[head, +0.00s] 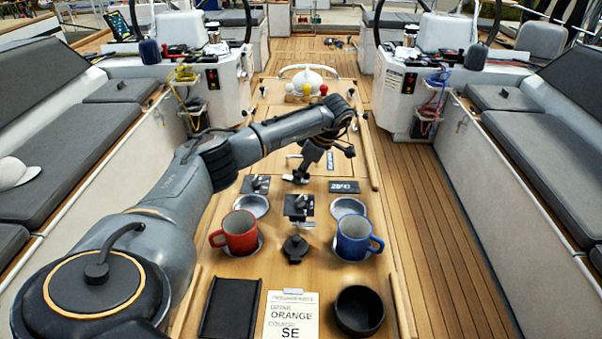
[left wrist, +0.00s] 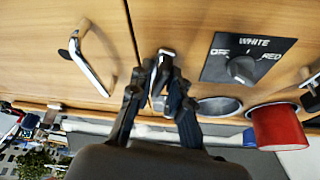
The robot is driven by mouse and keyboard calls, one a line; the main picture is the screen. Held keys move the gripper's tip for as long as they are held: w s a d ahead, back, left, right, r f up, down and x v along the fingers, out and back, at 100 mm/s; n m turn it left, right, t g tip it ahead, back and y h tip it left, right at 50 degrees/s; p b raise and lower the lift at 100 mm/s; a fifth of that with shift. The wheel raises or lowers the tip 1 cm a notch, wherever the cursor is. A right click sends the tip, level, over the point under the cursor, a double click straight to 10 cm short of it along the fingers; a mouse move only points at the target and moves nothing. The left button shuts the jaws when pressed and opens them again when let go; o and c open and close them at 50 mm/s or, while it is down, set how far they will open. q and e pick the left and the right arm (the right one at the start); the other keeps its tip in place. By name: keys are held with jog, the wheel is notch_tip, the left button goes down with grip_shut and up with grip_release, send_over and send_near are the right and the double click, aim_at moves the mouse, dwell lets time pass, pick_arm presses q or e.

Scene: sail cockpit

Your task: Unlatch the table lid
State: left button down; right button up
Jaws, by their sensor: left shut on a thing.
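The wooden table lid (head: 340,135) lies flat and closed in the middle of the head view. My left gripper (head: 299,174) reaches down to it from the left arm. In the left wrist view my left gripper (left wrist: 160,92) is shut on a small metal latch (left wrist: 164,62) that sits at the seam in the wood. The fingers cover much of the latch, so its exact angle is hard to tell. A metal handle (left wrist: 90,65) stands on the wood to the left of the gripper, apart from it. My right gripper is not in view.
A red mug (head: 240,230) and a blue mug (head: 356,236) stand nearer on the table. A switch panel (left wrist: 247,62) with a knob is close beside the gripper. A black bowl (head: 358,311), a black tray (head: 230,308) and a note (head: 290,316) lie at the front.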

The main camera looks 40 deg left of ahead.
pick_arm(q)
jog(key=shift+n+g+h, duration=0.3)
jog(key=shift+n+g, duration=0.2)
jog(key=shift+n, duration=1.2)
jog(key=c, duration=1.4)
grip_release()
jog(key=v, duration=1.2)
jog(key=shift+a, duration=0.15)
